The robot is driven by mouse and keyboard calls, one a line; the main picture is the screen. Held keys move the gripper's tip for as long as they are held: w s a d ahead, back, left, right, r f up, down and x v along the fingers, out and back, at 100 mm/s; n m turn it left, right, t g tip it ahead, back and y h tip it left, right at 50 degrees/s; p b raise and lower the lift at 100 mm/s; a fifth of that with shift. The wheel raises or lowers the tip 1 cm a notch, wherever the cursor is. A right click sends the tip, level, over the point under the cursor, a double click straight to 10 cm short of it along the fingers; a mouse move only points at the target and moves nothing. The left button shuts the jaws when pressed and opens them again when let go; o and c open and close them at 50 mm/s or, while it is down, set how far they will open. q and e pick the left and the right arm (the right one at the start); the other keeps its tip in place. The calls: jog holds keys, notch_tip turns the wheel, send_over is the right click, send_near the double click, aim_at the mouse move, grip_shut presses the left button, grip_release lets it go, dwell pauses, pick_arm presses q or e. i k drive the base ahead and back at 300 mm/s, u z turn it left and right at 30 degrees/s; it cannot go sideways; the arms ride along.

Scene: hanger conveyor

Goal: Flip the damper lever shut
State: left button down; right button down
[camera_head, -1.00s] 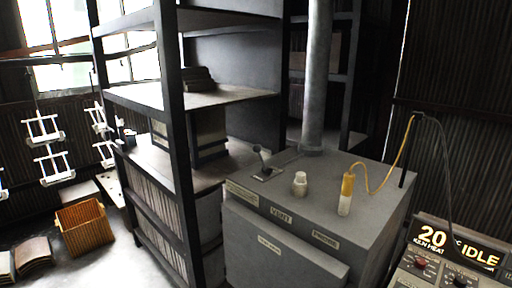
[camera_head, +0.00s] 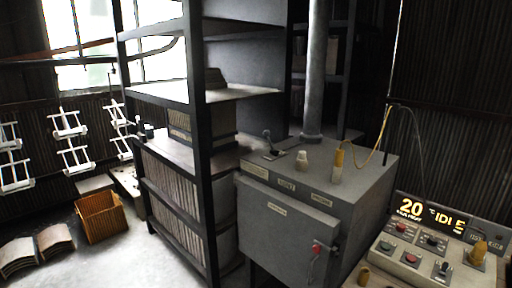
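The damper lever (camera_head: 268,141) stands on a small dark plate on top of the grey kiln box (camera_head: 262,214), near its back left and close to the flue pipe (camera_head: 317,70). It has a dark round knob and leans slightly to the left. A small label in front of it seems to read VENT. Neither of my grippers is in view.
A white-capped plug (camera_head: 302,160) and a yellow-handled probe (camera_head: 338,165) with a cable stand on the kiln top. A control panel (camera_head: 420,262) reads 20 and IDLE at the lower right. A dark shelf rack stands left, with an orange crate (camera_head: 101,216) on the floor.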

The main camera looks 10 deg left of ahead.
aim_at(267, 133)
jog(key=z, duration=0.4)
jog(key=i, duration=1.15)
jog(key=u, duration=0.6)
